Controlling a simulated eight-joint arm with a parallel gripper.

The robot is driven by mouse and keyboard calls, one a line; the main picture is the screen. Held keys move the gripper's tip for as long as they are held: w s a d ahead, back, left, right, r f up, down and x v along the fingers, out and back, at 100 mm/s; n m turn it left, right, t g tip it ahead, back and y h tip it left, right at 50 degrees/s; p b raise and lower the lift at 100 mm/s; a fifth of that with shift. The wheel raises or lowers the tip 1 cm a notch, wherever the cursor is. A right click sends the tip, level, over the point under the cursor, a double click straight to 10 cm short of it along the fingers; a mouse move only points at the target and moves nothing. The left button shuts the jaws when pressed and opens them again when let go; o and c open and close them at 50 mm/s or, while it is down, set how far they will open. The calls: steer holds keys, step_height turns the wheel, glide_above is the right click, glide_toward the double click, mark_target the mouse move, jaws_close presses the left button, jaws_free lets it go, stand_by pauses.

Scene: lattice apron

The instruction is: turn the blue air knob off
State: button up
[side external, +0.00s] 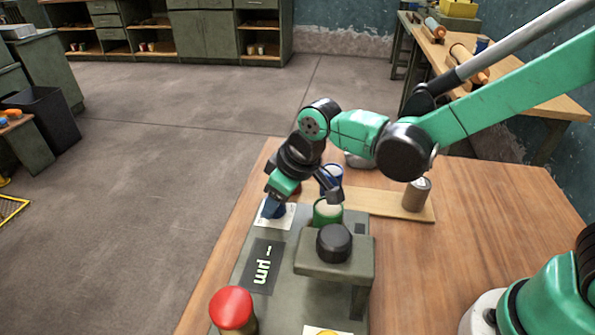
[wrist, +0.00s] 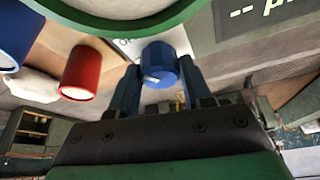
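The blue air knob (wrist: 158,64) has a pale mark on its face and sits on a white label plate in the wrist view. In the side external view the knob (side external: 273,209) is at the far left corner of the grey apparatus, just below my gripper (side external: 284,196). In the wrist view my gripper (wrist: 160,82) has one finger on each side of the knob. Narrow gaps seem to show between the fingers and the knob, so the gripper looks open around it. Contact is not visible. The lower part of the knob is partly hidden in the side view.
The grey apparatus bears a display (side external: 262,266) marked µm, a red button (side external: 232,308), a black knob (side external: 334,242) on a raised block and a green-rimmed cup (side external: 327,211). A blue-rimmed cup (side external: 332,176) and a grey can (side external: 416,193) stand behind.

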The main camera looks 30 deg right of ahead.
jaws_close()
steer(key=shift+a+m+h, duration=0.1)
steer(key=shift+m+h, duration=0.7)
steer(key=shift+m, duration=1.5)
steer(key=o, duration=0.9)
jaws_free()
steer(key=shift+o, duration=0.2)
steer(key=shift+v, duration=2.8)
steer(key=shift+s, duration=0.1)
